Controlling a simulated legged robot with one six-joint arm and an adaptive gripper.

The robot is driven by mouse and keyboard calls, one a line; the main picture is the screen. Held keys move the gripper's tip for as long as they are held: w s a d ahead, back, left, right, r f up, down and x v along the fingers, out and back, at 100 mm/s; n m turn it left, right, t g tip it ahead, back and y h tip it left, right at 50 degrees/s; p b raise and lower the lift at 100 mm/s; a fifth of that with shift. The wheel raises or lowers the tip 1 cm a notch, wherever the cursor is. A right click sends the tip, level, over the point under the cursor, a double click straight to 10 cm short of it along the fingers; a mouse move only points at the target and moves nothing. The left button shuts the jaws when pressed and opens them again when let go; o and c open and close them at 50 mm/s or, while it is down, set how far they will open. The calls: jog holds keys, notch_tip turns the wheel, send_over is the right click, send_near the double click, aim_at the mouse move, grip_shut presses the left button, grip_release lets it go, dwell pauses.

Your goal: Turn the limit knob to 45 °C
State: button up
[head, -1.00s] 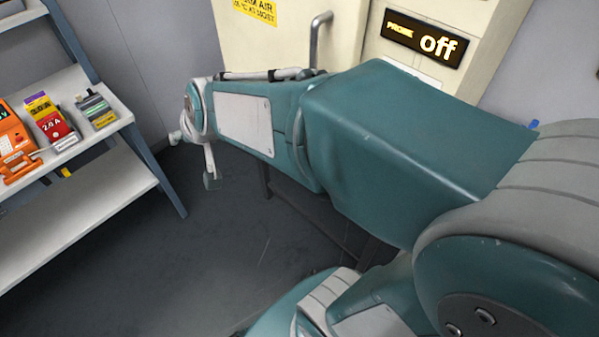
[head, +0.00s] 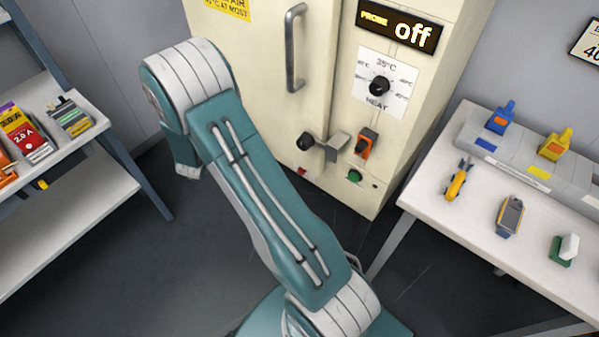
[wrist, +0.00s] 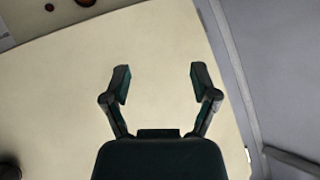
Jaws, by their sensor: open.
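A black knob (head: 379,86) sits on a white dial plate (head: 372,104) on the front of the cream cabinet (head: 345,85). The plate reads 35°C at the top and HEAT at the bottom; the smaller marks and the knob's pointer are too small to read surely. A dark display (head: 399,24) above it reads "PROBE off". In the wrist view my gripper (wrist: 162,80) is open and empty, with a plain cream surface (wrist: 60,90) behind its fingers. My gripper's fingers cannot be made out in the head view. No dial plate is clearly seen in the wrist view.
A metal door handle (head: 294,48), another black knob (head: 305,142), an orange switch (head: 366,142) and a green button (head: 354,176) stick out from the cabinet. A white table (head: 480,225) with tools stands right, shelves (head: 85,200) left. Dark floor (head: 150,270) lies between.

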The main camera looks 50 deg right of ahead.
jog(key=s+d+f+m+g+h, duration=0.1)
jog(key=s+d+f+g+h, duration=0.1)
jog(key=s+d+f+h, duration=0.3)
jog(key=s+d+f+m+g, duration=0.1)
jog(key=s+f, duration=0.1)
jog(key=f, duration=0.5)
jog(key=m+g+h, duration=0.1)
jog(key=g+h, duration=0.3)
jog(key=h, duration=0.1)
send_near(300, 173)
jog(key=d, duration=0.6)
jog(key=w+d, duration=0.1)
jog(key=d, duration=0.3)
jog(key=shift+d+r, duration=0.1)
jog(key=shift+d, duration=0.05)
jog(key=shift+c, duration=0.4)
grip_shut()
